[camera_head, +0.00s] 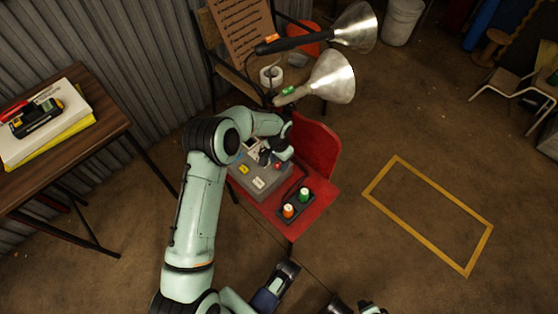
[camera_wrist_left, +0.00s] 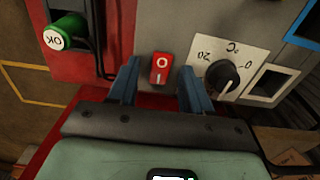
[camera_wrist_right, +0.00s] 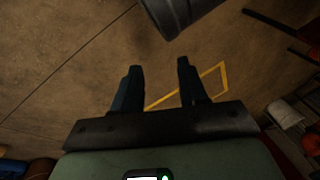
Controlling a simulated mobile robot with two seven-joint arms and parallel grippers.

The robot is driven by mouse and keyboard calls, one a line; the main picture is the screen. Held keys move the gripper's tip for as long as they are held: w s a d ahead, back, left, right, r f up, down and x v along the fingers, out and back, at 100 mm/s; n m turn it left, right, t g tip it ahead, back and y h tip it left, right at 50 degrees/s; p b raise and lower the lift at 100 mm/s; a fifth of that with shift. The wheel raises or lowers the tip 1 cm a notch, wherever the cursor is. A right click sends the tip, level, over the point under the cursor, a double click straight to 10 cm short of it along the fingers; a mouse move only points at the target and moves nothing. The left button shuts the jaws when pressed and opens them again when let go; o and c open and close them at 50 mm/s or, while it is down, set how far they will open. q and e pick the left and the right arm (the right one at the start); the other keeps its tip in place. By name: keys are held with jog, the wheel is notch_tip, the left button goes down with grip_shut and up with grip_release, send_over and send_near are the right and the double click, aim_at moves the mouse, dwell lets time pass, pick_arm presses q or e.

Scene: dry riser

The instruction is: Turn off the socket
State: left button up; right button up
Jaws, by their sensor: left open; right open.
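A grey box (camera_head: 258,180) sits on the red chair. It carries a small red rocker switch (camera_head: 277,166). In the left wrist view the red switch (camera_wrist_left: 160,68) shows a white ring mark and lies between my finger tips. My left gripper (camera_wrist_left: 158,80) is open, with one finger on each side of the switch; I cannot tell whether it touches the box. A black dial (camera_wrist_left: 222,77) on a white °C scale is right of the switch. My right gripper (camera_wrist_right: 155,75) is open and empty above the bare floor, away from the box.
The red chair (camera_head: 318,152) also holds a black block with a green button (camera_head: 304,194) and an orange one (camera_head: 288,210). Two metal lamps (camera_head: 330,78) stand behind. A wooden table (camera_head: 100,140) is at left. The floor inside the yellow outline (camera_head: 428,215) is clear.

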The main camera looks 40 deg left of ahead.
pick_arm(q)
grip_shut()
jog(key=shift+s+r+t+p, duration=0.1)
jog(key=shift+s+t+p, duration=0.1)
jog(key=shift+t+p, duration=0.2)
jog(key=shift+s+t, duration=0.15)
jog(key=shift+t, duration=0.55)
pick_arm(e)
jog(key=shift+s+a+r, duration=0.25)
jog(key=shift+s+r, duration=0.05)
jog(key=shift+s, duration=0.15)
jog(key=shift+s+a+r, duration=0.2)
jog(key=shift+s+r, duration=0.1)
jog(key=shift+s, duration=0.15)
pick_arm(q)
grip_release()
